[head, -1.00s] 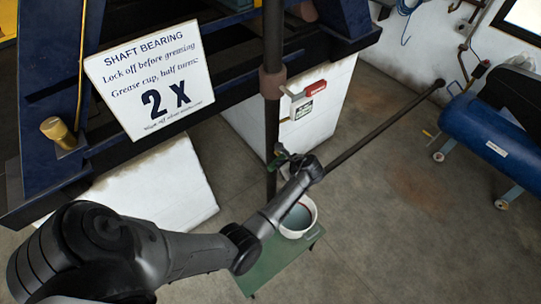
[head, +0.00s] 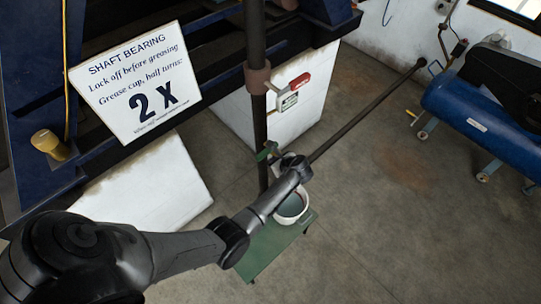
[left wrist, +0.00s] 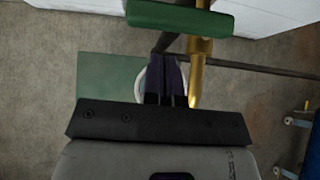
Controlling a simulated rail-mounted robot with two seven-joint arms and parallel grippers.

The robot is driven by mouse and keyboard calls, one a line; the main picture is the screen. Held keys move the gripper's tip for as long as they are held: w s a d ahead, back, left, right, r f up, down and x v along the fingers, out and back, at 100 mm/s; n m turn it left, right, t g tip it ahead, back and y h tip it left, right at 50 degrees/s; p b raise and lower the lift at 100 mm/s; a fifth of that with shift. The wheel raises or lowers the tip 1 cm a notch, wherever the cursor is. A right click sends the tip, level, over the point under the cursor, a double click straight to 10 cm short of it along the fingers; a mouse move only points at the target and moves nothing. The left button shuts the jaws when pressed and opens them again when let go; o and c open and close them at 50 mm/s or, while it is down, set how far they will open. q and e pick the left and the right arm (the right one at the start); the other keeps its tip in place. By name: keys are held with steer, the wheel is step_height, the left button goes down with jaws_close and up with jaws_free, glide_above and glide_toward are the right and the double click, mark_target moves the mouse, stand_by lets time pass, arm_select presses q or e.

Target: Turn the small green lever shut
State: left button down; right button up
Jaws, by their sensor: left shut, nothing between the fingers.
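The small green lever (head: 267,152) is on the vertical dark pipe in the head view, just left of my left wrist. In the left wrist view the green lever (left wrist: 175,17) lies crosswise at the top, with a brass fitting (left wrist: 197,72) below its right part. My left gripper (left wrist: 168,62) is shut and empty, its dark fingers together. In that view its tips point towards the lever, with a visible gap below it, and lie left of the brass fitting. In the head view my wrist largely hides the fingers. My right gripper is not in view.
A white bucket (head: 303,207) stands on a green stool (head: 262,250) below the lever. A red-handled valve (head: 299,81) with a tag is higher on the pipe. A long pipe (head: 365,112) runs right towards the wall. A blue tank (head: 480,120) stands right; open floor lies between.

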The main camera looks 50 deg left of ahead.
arm_select(q)
steer(key=v, duration=1)
steer(key=shift+w+d+b, duration=0.3)
steer(key=shift+d+b, duration=0.05)
steer(key=shift+d, duration=0.1)
steer(key=d+r+n+t+h+p, duration=0.1)
steer(key=d+r+n+t+h, duration=0.25)
steer(key=r+n, duration=0.5)
steer(key=d+r+n+t+h, duration=0.35)
steer(key=r+n, duration=0.35)
steer(key=n, duration=0.3)
steer(key=s+d+r+m+t+h+p, duration=0.1)
steer(key=s+d+r+h+p, duration=0.15)
steer(key=s, duration=0.95)
steer(key=s+a+f+m+g+p, duration=0.1)
steer(key=s+f+g+p, duration=0.2)
steer(key=s+f, duration=0.5)
steer(key=s+g, duration=0.1)
steer(key=s, duration=0.9)
steer(key=shift+s+g, duration=0.25)
steer(key=shift+g, duration=0.15)
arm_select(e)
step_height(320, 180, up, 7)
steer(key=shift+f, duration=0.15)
